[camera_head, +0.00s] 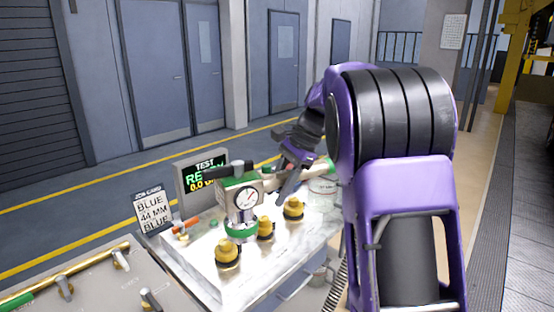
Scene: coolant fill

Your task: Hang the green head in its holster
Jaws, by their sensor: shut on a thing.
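My gripper (286,188) is at the right of the head, at the end of my purple arm. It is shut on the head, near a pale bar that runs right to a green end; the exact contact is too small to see. I cannot make out the holster, and my arm hides part of the right side.
The light bench (190,262) carries yellow caps (228,252) in front of the head. A test display (203,173) and a job card (152,212) reading BLUE, 44 MM, BLUE stand behind. A white bucket (323,189) is to the right. A grey panel (95,290) with pipework is front left.

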